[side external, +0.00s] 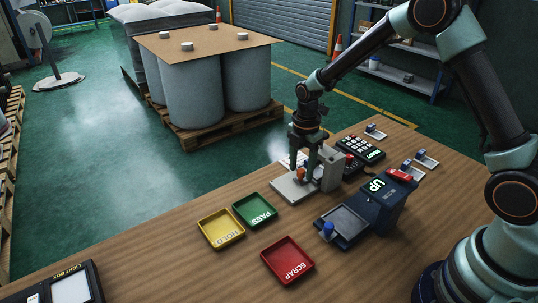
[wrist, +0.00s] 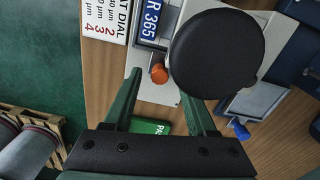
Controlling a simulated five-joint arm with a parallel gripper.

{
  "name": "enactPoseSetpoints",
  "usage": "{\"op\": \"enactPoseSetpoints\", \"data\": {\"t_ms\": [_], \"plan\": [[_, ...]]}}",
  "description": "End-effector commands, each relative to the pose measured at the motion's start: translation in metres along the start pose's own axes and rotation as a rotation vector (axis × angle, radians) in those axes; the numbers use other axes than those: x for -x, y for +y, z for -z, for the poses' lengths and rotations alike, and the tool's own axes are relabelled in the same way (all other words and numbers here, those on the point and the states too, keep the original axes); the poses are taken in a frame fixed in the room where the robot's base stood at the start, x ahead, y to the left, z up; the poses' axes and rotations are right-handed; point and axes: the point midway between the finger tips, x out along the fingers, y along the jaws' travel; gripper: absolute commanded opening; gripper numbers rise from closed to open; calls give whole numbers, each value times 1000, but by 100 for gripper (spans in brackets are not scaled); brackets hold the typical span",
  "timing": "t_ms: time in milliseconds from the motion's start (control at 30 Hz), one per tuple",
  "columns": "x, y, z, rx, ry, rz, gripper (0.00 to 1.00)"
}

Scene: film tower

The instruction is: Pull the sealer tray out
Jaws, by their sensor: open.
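The sealer (side external: 395,204) is a dark blue box with a lit "UP" display and a red part on top, at the right of the bench. Its grey tray (side external: 350,217) lies in front of it with a blue knob (side external: 327,230) on the front edge. The knob (wrist: 239,128) and part of the tray (wrist: 258,100) show at the right of the wrist view. My gripper (side external: 302,168) is open and empty, above a pale device left of and behind the sealer. The device's orange knob (wrist: 159,73) shows between my fingertips (wrist: 160,86); contact cannot be told.
The pale device (side external: 290,189) has an upright block at its right. Yellow (side external: 238,237), green (side external: 274,208) and red (side external: 306,276) trays lie left of the sealer tray. A keypad (side external: 361,149) stands behind. A black disc (wrist: 217,53) hides part of the wrist view.

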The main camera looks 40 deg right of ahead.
Motion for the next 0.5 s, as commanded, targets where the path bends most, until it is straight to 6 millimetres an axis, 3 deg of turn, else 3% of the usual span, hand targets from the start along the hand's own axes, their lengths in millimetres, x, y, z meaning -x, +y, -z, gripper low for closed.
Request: {"op": "enactPoseSetpoints", "data": {"t_ms": [333, 467, 500], "plan": [[-4, 0, 0, 0, 0, -1, 57], [-4, 0, 0, 0, 0, -1, 7], [-4, 0, 0, 0, 0, -1, 0]]}}
